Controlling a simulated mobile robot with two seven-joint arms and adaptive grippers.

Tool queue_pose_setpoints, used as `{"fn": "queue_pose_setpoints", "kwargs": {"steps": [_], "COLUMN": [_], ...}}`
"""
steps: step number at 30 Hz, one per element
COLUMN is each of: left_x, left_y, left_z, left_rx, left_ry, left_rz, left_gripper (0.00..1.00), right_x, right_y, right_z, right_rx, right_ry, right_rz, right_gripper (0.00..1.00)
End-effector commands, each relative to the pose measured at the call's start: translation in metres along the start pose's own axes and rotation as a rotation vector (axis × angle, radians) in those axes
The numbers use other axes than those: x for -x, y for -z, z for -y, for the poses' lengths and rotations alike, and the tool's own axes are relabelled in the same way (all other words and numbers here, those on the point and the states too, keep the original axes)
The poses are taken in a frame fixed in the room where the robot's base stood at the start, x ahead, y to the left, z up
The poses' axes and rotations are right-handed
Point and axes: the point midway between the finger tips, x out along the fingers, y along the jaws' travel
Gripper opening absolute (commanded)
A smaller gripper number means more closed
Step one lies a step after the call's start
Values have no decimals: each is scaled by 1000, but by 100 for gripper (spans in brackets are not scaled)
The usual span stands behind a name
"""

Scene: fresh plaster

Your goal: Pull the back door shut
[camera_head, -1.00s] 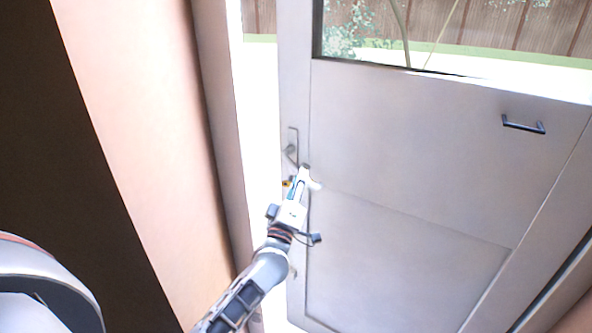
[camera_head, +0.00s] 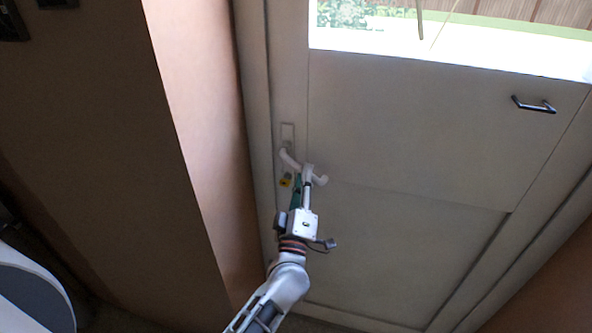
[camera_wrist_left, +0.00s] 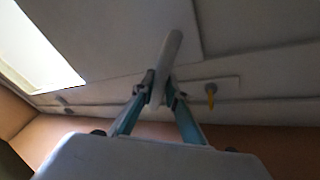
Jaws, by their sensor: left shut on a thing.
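The back door (camera_head: 400,135) is a pale panelled door with a window at the top. In the head view its left edge lies against the frame, with no bright gap showing there. Its lever handle (camera_head: 291,160) sits near that left edge. My left gripper (camera_head: 305,176) is at the handle, and in the left wrist view its two fingers are closed around the pale lever (camera_wrist_left: 168,65). A yellow-tagged key (camera_head: 286,181) is below the handle; it also shows in the left wrist view (camera_wrist_left: 211,93). My right gripper is not in view.
A dark bar handle (camera_head: 534,104) is on the door's upper right. A pinkish wall edge (camera_head: 190,110) stands close left of my left arm. Through the window (camera_head: 450,32) I see a fence and greenery.

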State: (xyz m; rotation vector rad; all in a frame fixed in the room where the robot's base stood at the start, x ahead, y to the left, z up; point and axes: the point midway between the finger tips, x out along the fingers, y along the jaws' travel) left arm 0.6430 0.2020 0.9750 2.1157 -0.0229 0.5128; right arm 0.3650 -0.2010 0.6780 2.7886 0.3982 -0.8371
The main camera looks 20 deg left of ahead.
Motion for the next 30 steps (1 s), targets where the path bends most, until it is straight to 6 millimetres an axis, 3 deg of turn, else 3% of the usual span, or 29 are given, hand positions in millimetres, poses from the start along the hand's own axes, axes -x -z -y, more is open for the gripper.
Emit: {"fn": "queue_pose_setpoints", "kwargs": {"steps": [9,10,12,24,30], "left_x": [6,6,6,5,27], "left_y": [-5,-5,-5,-3,-4], "left_z": [-1,-1,-1,0,1], "left_rx": [-1,-1,-1,0,-1], "left_ry": [1,1,1,2,3], "left_rz": [10,10,10,6,8], "left_gripper": [0,16,30,30,30], "right_x": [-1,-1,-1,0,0], "right_y": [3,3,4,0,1], "right_z": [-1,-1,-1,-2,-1], "right_rx": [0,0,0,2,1], "right_ry": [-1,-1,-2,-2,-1], "right_rz": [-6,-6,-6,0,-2], "right_gripper": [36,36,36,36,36]}}
